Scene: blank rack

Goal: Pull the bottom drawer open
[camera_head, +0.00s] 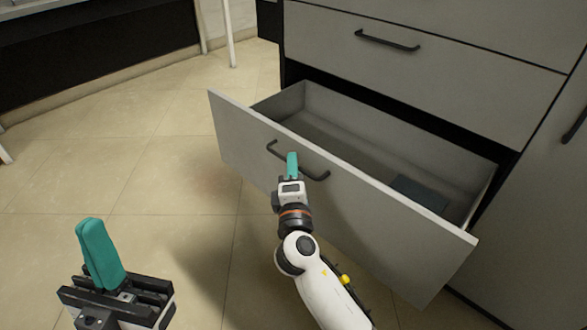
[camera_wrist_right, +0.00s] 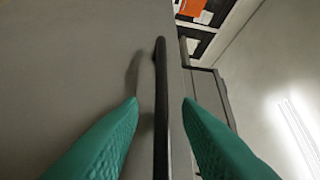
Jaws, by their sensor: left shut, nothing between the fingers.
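The bottom drawer (camera_head: 345,190) is a grey drawer standing well out of the cabinet, its inside showing in the head view. Its dark bar handle (camera_head: 317,176) runs across the front panel. My right gripper (camera_head: 291,160) is at the handle. In the right wrist view the handle (camera_wrist_right: 161,120) lies between the two teal fingers of my right gripper (camera_wrist_right: 159,104), with a gap on each side, so it is open around the bar. My left gripper (camera_head: 95,240) is shut and empty, above the floor at the lower left, away from the drawer.
A closed drawer (camera_head: 440,65) with a dark handle is above the open one. A flat dark blue thing (camera_head: 418,192) lies inside the open drawer. A cabinet door (camera_head: 535,200) is at the right. The tiled floor (camera_head: 130,160) at the left is clear.

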